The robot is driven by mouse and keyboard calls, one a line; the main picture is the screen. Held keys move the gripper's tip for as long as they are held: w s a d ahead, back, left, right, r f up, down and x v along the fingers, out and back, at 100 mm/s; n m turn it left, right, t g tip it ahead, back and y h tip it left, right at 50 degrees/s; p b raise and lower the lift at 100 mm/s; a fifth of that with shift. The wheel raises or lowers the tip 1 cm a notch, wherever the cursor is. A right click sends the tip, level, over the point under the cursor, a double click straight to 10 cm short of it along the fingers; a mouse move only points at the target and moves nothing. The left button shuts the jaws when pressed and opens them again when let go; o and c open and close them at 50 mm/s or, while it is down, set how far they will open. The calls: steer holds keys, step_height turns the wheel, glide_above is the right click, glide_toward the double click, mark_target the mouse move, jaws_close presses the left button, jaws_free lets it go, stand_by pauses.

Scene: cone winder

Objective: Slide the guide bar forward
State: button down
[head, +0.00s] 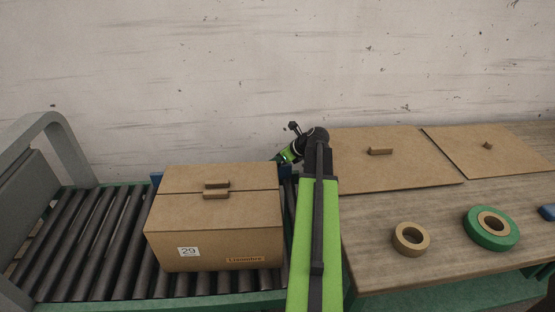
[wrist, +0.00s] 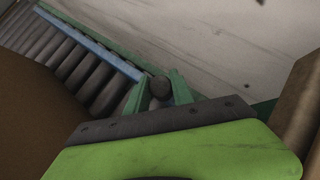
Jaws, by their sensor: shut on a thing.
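The guide bar is a blue strip along the back edge of the roller conveyor. In the head view a short piece of the guide bar (head: 157,179) shows left of the carton, which hides most of it. In the wrist view the guide bar (wrist: 92,47) runs from upper left to a dark round knob (wrist: 160,88) at its near end. My gripper (wrist: 161,90) has its green fingers on both sides of this knob and is shut on it. In the head view my gripper (head: 283,158) is behind the carton's right back corner, its fingertips largely hidden.
A closed carton (head: 215,232) labelled 29 stands on the rollers (head: 75,240), in front of the bar. To the right, a wooden table (head: 375,225) holds cardboard panels (head: 395,165), a tan ring (head: 411,238) and a green ring (head: 490,238). A wall (head: 270,70) stands behind.

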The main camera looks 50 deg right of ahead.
stand_by(0.4)
steer(key=s+a, duration=0.2)
steer(key=s, duration=0.1)
steer(key=shift+a, duration=0.2)
steer(key=c, duration=1.1)
jaws_free()
steer(key=shift+w+d, duration=0.1)
steer(key=shift+w, duration=0.05)
steer(key=p+v, duration=1.2)
steer(key=v, duration=0.5)
steer(key=shift+r, duration=0.15)
